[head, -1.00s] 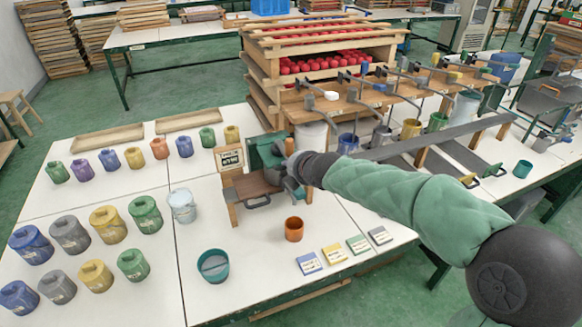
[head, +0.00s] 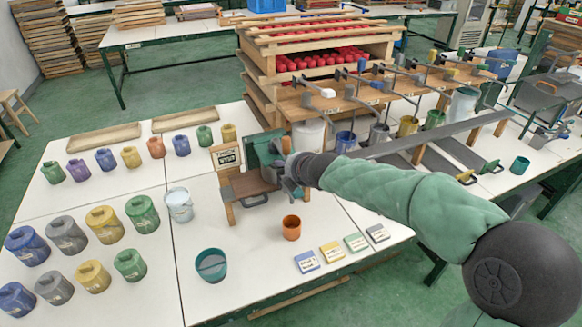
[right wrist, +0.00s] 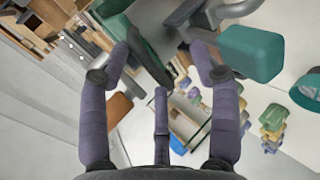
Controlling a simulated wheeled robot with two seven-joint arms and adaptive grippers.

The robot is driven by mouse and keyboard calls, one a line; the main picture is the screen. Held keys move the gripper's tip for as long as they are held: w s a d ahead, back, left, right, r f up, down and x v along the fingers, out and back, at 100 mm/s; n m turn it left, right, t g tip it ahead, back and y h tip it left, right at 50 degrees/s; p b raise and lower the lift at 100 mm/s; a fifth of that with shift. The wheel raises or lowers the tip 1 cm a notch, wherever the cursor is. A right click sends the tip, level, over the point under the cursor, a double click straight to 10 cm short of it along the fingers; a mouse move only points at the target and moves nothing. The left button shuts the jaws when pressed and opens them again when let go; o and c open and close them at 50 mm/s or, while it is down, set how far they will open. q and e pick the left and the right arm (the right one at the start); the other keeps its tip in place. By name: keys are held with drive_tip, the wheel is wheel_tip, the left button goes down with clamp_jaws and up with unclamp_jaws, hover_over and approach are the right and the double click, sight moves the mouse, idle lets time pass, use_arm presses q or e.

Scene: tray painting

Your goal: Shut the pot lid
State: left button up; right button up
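A wooden stand (head: 230,206) in mid-table has an upright dark green panel (head: 251,151) and a low brown plate with a dark handle in front. I cannot tell for sure which part is the pot lid. My right gripper (head: 288,181) is at the right side of this stand, partly hidden by its own wrist. In the right wrist view its purple fingers (right wrist: 160,62) are spread, with nothing clearly held between them. A green part (right wrist: 135,28) and a teal block (right wrist: 252,52) are close beyond the fingertips; contact is unclear. My left gripper is out of view.
A brown cup (head: 291,228) and a teal pot (head: 211,265) stand in front of the stand. A white bucket (head: 179,205) and several coloured pots are at left. Small labelled cards (head: 332,252) lie at right. A wooden rack (head: 318,60) stands behind.

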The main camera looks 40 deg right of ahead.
drive_tip(key=shift+s+a+f, duration=0.25)
drive_tip(key=shift+f, duration=0.4)
drive_tip(key=v, duration=0.5)
drive_tip(key=r+v, duration=0.1)
drive_tip(key=v, duration=0.2)
drive_tip(key=shift+w+d+r, duration=0.1)
drive_tip(key=shift+w+d, duration=0.1)
drive_tip(key=shift+d, duration=0.05)
